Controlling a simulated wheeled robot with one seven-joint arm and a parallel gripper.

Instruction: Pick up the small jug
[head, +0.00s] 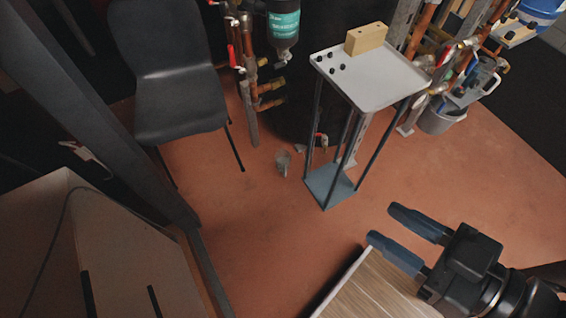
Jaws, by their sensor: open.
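A small greyish, see-through vessel (283,161), which looks like the small jug, stands on the reddish floor left of the small stand's base. It is small in the picture, so its handle and spout are hard to tell. My gripper (381,222) is at the lower right, open and empty, with its two dark blue fingers pointing left. It is well apart from the jug, to the right of it and nearer to me.
A small metal stand (383,86) with a wooden block (366,38) on top stands beside the jug. A black chair (180,100) is at the left. Pipes run behind. A wooden surface (372,290) lies below my gripper. A grey bucket (441,122) stands at right. Open floor lies in front of the jug.

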